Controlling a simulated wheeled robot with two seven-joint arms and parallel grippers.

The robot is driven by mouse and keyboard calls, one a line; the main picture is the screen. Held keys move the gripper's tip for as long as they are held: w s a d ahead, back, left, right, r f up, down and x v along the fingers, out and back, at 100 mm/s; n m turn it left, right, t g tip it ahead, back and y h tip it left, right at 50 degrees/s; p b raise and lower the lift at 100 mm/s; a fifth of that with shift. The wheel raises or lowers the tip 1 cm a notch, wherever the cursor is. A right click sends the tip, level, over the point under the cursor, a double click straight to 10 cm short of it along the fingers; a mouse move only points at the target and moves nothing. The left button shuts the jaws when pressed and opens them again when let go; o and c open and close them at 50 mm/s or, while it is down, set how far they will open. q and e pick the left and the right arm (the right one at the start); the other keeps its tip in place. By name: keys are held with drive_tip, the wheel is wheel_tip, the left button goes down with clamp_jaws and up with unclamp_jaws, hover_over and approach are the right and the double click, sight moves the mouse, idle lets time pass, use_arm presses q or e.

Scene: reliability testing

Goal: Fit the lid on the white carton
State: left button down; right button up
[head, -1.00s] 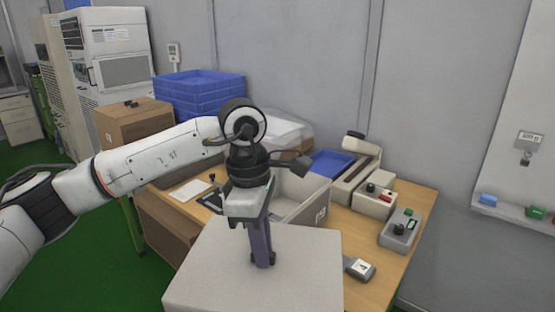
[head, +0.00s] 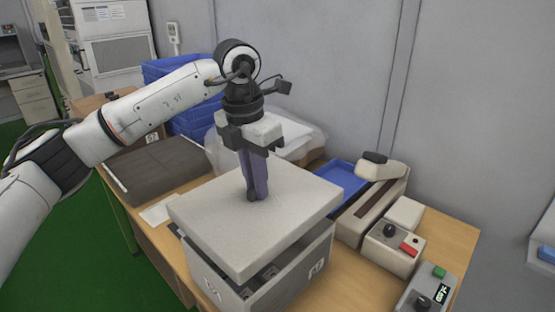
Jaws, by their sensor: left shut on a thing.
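The lid (head: 292,208) is a flat, pale grey-white slab. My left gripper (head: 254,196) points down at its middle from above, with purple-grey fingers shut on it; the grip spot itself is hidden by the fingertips. The white carton (head: 318,266) stands below the lid on the table, and the lid covers most of its opening. A gap at the front shows dark items inside the carton, so the lid sits above or askew of the rim there. Whether the lid touches the far rim is hidden. My right gripper is not in view.
The wooden table (head: 452,236) holds a blue tray (head: 341,184), a beige device (head: 372,205) and control boxes (head: 395,248) to the right. Behind are a clear-wrapped bundle (head: 285,135) and stacked blue crates (head: 190,115). A dark grey box (head: 160,172) lies left.

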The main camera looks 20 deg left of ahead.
sight(258, 203)
use_arm(q)
drive_tip(key=shift+w+r, duration=0.1)
drive_tip(key=shift+w, duration=0.15)
drive_tip(key=shift+s+f, duration=0.2)
drive_tip(key=shift+s+f+b, duration=0.15)
drive_tip(key=shift+f+b, duration=0.4)
drive_tip(key=shift+b, duration=0.2)
wheel_tip(258, 203, down, 3)
drive_tip(key=shift+f+b, duration=0.1)
drive_tip(key=shift+b, duration=1.05)
drive_tip(key=shift+f, duration=0.4)
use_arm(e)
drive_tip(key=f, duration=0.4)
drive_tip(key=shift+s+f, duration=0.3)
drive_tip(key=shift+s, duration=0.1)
use_arm(q)
drive_tip(key=shift+w, duration=0.2)
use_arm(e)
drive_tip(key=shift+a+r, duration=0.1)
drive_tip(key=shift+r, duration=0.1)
use_arm(q)
drive_tip(key=shift+f+b, duration=1.1)
drive_tip(key=shift+f, duration=0.75)
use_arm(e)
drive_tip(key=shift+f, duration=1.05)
